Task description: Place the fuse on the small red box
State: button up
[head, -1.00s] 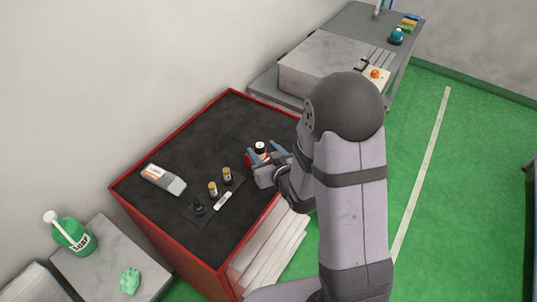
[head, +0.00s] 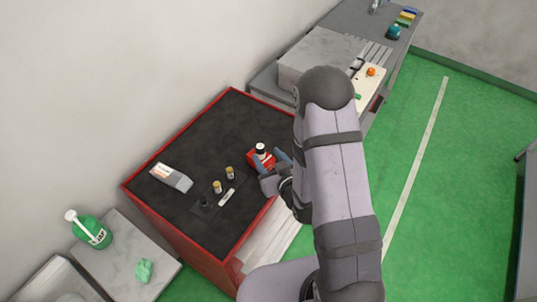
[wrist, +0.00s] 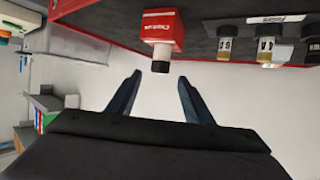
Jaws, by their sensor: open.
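The small red box (head: 263,162) sits on the black tabletop near its right edge; its labelled face shows in the wrist view (wrist: 172,30). A fuse (head: 262,149), white with a black end, stands upright on the box; it also shows in the wrist view (wrist: 161,58). My gripper (head: 271,159) is open, on the near side of the box. In the wrist view its two fingers (wrist: 160,77) are spread, with empty space between them and the fuse's black end just beyond the tips. The fingers look clear of the fuse.
A dark rack (head: 205,211) labelled "Fuses" (wrist: 276,19) holds two gold-and-white fuses (head: 217,187) (head: 230,173) and a dark piece. A grey-and-white device (head: 171,178) lies further left. A green bottle (head: 92,231) stands on a lower surface. The table's far part is clear.

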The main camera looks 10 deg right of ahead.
jog(key=s+d+r+m+g+h, duration=0.1)
jog(key=s+r+g, duration=0.2)
jog(key=s+g, duration=0.3)
jog(key=s+d+r+m+g+h, duration=0.1)
jog(key=s+r+g, duration=0.3)
jog(key=s, duration=1.1)
jog(key=d+g, duration=0.1)
jog(key=g, duration=0.2)
jog(key=shift+d+h, duration=0.3)
jog(key=shift+s, duration=0.1)
notch_tip(320, 180, down, 8)
jog(key=b, duration=0.8)
